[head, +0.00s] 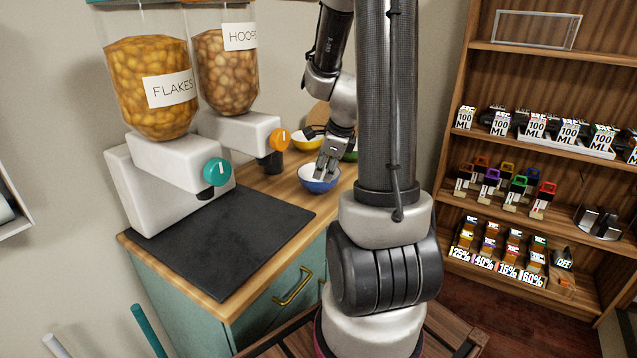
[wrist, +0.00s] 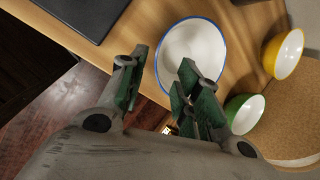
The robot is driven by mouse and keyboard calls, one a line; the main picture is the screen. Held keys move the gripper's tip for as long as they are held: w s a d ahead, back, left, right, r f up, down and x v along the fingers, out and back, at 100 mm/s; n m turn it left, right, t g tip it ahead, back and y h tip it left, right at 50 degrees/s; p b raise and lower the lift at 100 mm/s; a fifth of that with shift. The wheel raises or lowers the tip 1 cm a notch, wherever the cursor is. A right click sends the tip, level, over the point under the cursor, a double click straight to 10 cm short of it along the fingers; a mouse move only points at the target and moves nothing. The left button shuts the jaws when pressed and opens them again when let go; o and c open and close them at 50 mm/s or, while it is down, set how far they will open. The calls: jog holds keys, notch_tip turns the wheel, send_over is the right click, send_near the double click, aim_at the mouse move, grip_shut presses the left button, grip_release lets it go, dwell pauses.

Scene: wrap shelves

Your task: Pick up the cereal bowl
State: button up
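A bowl with a blue outside and white inside (head: 319,185) stands upright on the wooden counter. It also shows in the wrist view (wrist: 193,48), with a thin blue rim. My gripper (head: 326,172) is open over this bowl. In the wrist view my gripper's (wrist: 162,62) green-padded fingers are apart, and the bowl's near-left rim shows between them. I cannot tell if they touch it. A yellow bowl (wrist: 287,55) and a green bowl (wrist: 244,113) stand close by. In the head view my gripper and arm partly hide the bowls.
Two cereal dispensers, flakes (head: 150,85) and hoops (head: 226,72), stand on the counter (head: 222,312) beside a dark mat (head: 225,240). A round cork-like board (wrist: 290,115) lies near the bowls. Shelves with small cartons (head: 535,125) stand at the right.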

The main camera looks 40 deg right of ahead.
aim_at(316, 184)
jog(key=shift+m, duration=0.3)
jog(key=x, duration=0.7)
jog(key=shift+w+a+f, duration=0.2)
jog(key=shift+w+f, duration=0.05)
jog(key=shift+w, duration=0.1)
grip_shut()
